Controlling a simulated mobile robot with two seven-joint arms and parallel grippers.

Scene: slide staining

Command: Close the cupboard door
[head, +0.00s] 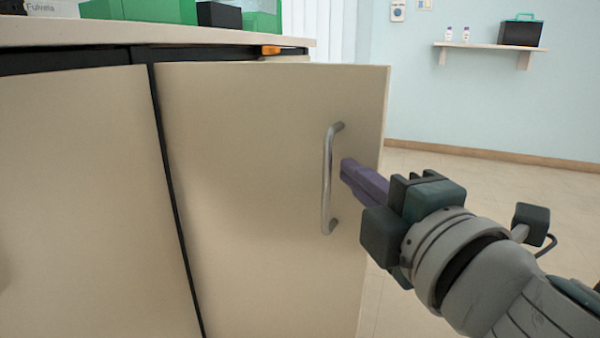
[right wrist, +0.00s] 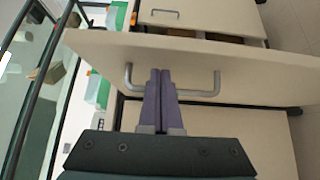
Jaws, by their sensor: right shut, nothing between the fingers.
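The cupboard door (head: 250,190) is a beige panel with a metal bar handle (head: 328,185) near its right edge. It stands slightly open, its top right corner out past the counter's end. My right gripper (head: 346,170) has purple fingers, shut and empty, just right of the handle and at or very near the door's face. In the right wrist view the shut fingers (right wrist: 160,75) point at the door (right wrist: 250,70) beside the handle (right wrist: 205,92). Whether they touch the door I cannot tell. My left gripper is not in view.
The counter (head: 150,33) runs above the cupboard, with green containers (head: 140,10) and a black box (head: 218,14) on it. Another beige panel (head: 75,200) is on the left. A wall shelf (head: 490,46) holds a black case and small bottles. The floor (head: 480,185) at the right is clear.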

